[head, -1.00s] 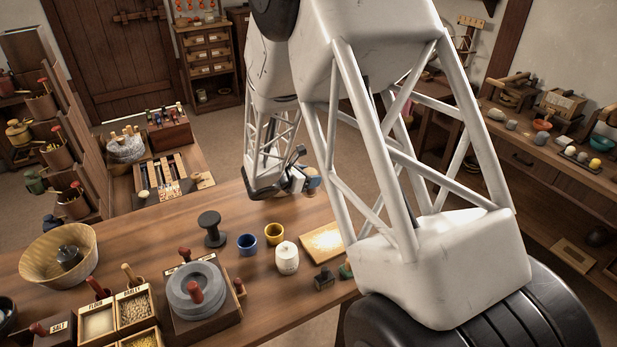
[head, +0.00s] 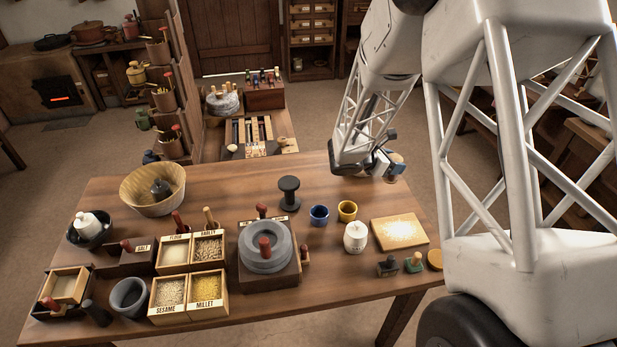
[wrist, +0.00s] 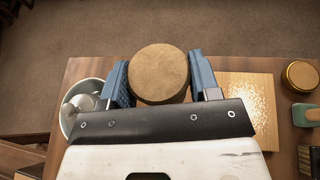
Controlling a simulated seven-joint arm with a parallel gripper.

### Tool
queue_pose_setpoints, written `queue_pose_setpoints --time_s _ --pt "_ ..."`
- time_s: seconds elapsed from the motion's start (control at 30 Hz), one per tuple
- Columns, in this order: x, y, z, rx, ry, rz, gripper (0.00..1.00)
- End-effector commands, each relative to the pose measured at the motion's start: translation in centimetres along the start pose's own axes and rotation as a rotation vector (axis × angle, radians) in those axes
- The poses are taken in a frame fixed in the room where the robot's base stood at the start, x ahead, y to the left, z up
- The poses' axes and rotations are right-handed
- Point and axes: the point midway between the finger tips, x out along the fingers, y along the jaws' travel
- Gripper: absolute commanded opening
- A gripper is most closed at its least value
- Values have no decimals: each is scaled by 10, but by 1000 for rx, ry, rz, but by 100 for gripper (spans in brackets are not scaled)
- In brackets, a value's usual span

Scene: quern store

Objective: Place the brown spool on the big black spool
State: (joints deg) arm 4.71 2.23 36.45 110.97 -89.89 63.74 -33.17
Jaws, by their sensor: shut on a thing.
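The brown spool shows in the wrist view as a round brown top (wrist: 159,72) between two blue fingertips. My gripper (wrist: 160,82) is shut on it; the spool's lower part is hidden. In the head view my gripper (head: 388,166) is near the table's far right corner, with the spool mostly hidden there. The big black spool (head: 289,194) stands upright on the table near its far edge, to the left of my gripper and apart from it. Its top is bare.
A stone quern (head: 266,247) stands in front. Bare wood (head: 235,190) lies left of the spool.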

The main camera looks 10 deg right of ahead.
Motion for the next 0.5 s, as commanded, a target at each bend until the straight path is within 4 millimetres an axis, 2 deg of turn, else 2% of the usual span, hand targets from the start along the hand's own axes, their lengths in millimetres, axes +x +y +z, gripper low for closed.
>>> queue_pose_setpoints --time_s 0.27,0.5 --pt "-32 2 -6 -11 0 33 32" --pt "-81 1 -15 -32 -1 85 32"
